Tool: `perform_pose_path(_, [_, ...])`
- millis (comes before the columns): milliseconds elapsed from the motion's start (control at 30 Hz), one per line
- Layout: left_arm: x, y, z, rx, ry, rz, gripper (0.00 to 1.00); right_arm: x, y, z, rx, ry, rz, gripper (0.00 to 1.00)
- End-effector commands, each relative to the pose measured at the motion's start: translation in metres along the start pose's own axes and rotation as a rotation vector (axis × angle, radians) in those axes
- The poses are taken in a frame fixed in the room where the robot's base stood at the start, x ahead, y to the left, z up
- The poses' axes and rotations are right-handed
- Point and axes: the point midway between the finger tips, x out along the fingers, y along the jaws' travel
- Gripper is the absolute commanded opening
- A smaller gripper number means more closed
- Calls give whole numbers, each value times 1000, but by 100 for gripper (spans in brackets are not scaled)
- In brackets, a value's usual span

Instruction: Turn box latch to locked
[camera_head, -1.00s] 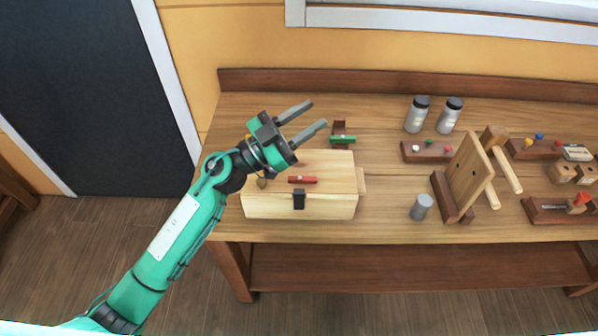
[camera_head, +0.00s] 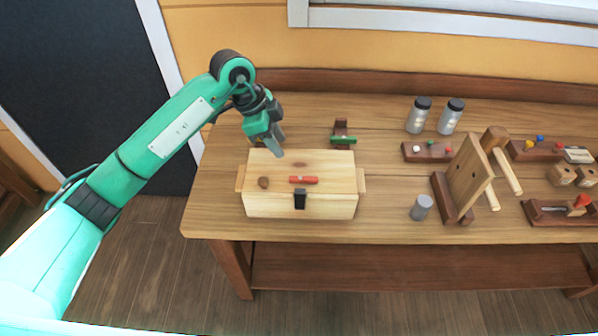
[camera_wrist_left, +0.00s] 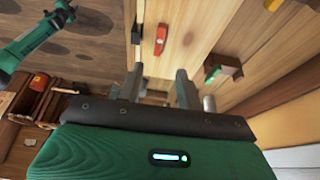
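The pale wooden box (camera_head: 330,205) stands closed near the bench's left end. A black latch piece (camera_head: 299,199) sits at its front upper edge, and a red bar (camera_head: 304,180) lies left to right on the lid. The black piece (camera_wrist_left: 137,35) and red bar (camera_wrist_left: 161,38) also show in the left wrist view. I cannot tell whether the latch is locked. My left gripper (camera_head: 278,148) is above the box's back left part, pointing down, apart from the latch. In the left wrist view its fingers (camera_wrist_left: 158,88) are spread and empty. My right gripper is not seen.
Behind the box is a green-handled piece (camera_head: 343,140). Two jars (camera_head: 418,115), a grey cylinder (camera_head: 421,207) and an upright wooden board (camera_head: 468,178) stand to the right. Bench room is clear between box and cylinder.

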Motion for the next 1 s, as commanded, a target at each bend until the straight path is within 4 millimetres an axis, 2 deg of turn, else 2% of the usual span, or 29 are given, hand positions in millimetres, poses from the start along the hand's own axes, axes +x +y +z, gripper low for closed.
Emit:
perform_pose_path(167, [29,2,-2,0,3,6,36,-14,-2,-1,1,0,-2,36])
perform_pose_path(400, [81,2,-3,1,5,7,36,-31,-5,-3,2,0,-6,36])
perform_pose_path(600, [113,1,-2,2,4,4,36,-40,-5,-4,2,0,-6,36])
perform_pose_path(800, [128,1,-2,3,5,2,36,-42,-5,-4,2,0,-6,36])
perform_pose_path(1000, [130,1,-2,4,6,2,36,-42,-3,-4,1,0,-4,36])
